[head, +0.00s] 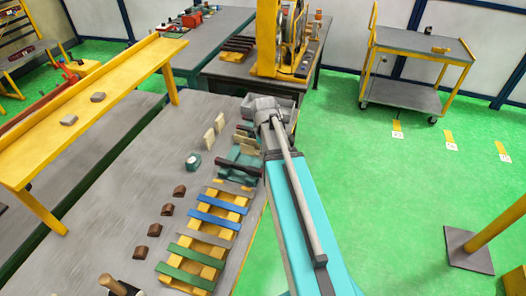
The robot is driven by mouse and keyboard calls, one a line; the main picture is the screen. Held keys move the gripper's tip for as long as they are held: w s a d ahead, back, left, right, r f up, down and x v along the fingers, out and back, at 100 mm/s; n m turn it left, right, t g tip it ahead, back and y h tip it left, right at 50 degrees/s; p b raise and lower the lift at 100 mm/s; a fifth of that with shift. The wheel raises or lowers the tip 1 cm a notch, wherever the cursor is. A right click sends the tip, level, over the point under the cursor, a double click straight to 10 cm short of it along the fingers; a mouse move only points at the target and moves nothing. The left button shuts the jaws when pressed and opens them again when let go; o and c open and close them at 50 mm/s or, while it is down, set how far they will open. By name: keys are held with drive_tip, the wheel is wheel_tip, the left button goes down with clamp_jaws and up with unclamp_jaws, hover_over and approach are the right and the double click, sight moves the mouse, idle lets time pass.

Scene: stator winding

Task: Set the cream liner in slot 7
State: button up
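Two cream upright pieces, which look like liners, stand on the grey bench in the head view, a nearer one (209,138) and a farther one (219,122). A yellow slotted rack (215,222) lies on the bench with blue, green and grey strips across it. I cannot read slot numbers, so I cannot tell which slot is 7. My arm reaches in from the lower right to a grey joint above the bench's far right corner. Teal and dark parts lie beside that joint, left of the arm. I cannot make out my gripper's fingers or whether they hold anything.
Several brown curved blocks (180,191) line the bench left of the rack. A small round teal-and-white item (193,161) sits near the cream pieces. A wooden-handled tool (113,285) is at the front.

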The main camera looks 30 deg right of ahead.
drive_tip(key=shift+f, duration=0.15)
drive_tip(key=shift+f+b, duration=0.8)
drive_tip(key=shift+b, duration=0.1)
